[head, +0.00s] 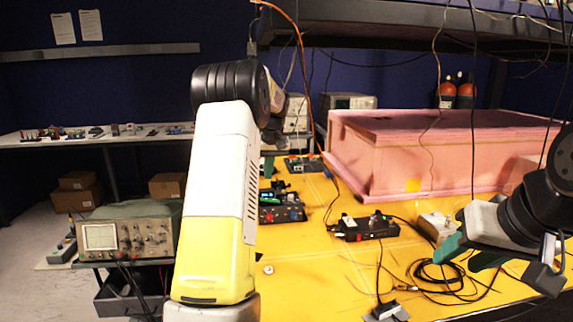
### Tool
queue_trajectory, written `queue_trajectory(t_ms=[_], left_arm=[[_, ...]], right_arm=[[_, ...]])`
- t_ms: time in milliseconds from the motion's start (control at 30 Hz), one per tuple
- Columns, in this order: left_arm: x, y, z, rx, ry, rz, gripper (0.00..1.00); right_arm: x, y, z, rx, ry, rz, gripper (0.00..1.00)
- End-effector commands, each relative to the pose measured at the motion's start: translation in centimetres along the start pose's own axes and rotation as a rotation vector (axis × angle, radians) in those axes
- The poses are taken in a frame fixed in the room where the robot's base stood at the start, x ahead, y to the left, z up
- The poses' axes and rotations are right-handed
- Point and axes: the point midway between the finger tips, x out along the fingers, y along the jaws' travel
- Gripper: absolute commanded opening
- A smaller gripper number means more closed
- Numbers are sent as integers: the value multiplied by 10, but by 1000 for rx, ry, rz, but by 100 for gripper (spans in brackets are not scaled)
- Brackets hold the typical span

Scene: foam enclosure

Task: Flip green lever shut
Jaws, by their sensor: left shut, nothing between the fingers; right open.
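No green lever can be made out clearly. A black box (282,214) with small switches stands on the yellow table, partly behind my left arm, with a greenish part at its left. A second black box (370,229) with small knobs lies to its right. My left gripper (268,163) is mostly hidden behind my white and yellow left arm; the small part that shows is shut and empty, over the table's far left side. My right gripper (482,262), with green fingers, is open and empty above the table's right side, beside a small pale box (437,226).
A large pink foam enclosure (400,165) fills the table's back right. Loose black cables (440,280) coil on the yellow table (320,285). Wires hang from the dark shelf (400,20) above. An oscilloscope (125,236) stands at left.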

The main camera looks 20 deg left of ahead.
Motion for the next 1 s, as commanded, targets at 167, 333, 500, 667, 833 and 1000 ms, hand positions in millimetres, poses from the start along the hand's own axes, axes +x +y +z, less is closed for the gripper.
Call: queue_trajectory(t_ms=[167, 333, 500, 667, 833, 1000], left_arm=[[38, 0, 1, 0, -4, -1, 0], [61, -3, 8, 0, -3, 0, 0], [72, -5, 11, 1, 0, 1, 0], [74, -5, 11, 1, 0, 1, 0], [74, -5, 11, 1, 0, 1, 0], [79, -9, 13, -14, -5, 42, 0]], right_arm=[[0, 0, 0, 0, 0, 0, 43], [0, 0, 0, 0, 0, 0, 43], [0, 0, 0, 0, 0, 0, 43], [0, 0, 0, 0, 0, 0, 43], [0, 0, 0, 0, 0, 0, 43], [0, 0, 0, 0, 0, 0, 43]])
